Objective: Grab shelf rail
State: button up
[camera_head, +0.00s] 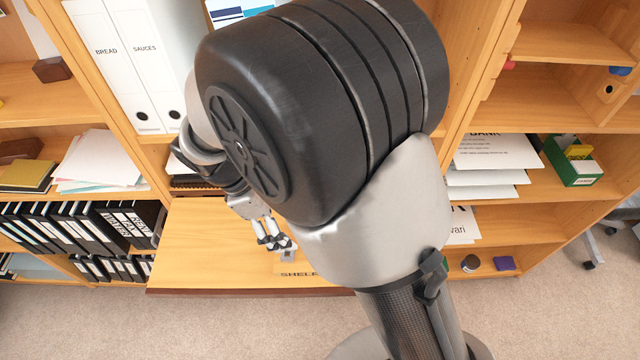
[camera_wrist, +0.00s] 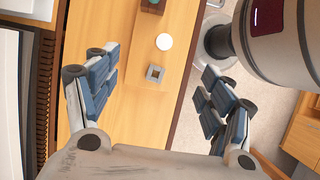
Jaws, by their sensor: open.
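My gripper (camera_head: 276,243) is over the pale wooden fold-out desk surface (camera_head: 205,235), and its fingers are spread apart with nothing held. In the wrist view my gripper (camera_wrist: 158,68) has one finger on each side, with a small grey square piece (camera_wrist: 155,74) on the wood between them. A small grey piece (camera_head: 287,256) also shows by the fingertips in the head view, above a partly hidden label (camera_head: 298,273) that begins "SHEL". I cannot tell whether this piece is the shelf rail. My arm hides the right part of the surface.
White binders (camera_head: 148,65) stand behind the surface at the left. Papers (camera_head: 497,152) and a green box (camera_head: 573,160) are on the right shelves. A white round spot (camera_wrist: 164,41) is near the grey piece. Carpet (camera_head: 200,330) is clear in front.

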jog(key=o, duration=0.5)
jog(key=b+x, duration=0.3)
jog(key=x, duration=0.8)
jog(key=shift+f+b, duration=0.1)
jog(key=shift+b, duration=0.3)
jog(key=shift+w+b+x, duration=0.15)
jog(key=shift+b+x, duration=0.5)
jog(key=shift+x, duration=0.9)
jog(key=shift+w+b+x, duration=0.15)
jog(key=shift+b+x, duration=0.5)
jog(key=shift+x, duration=0.85)
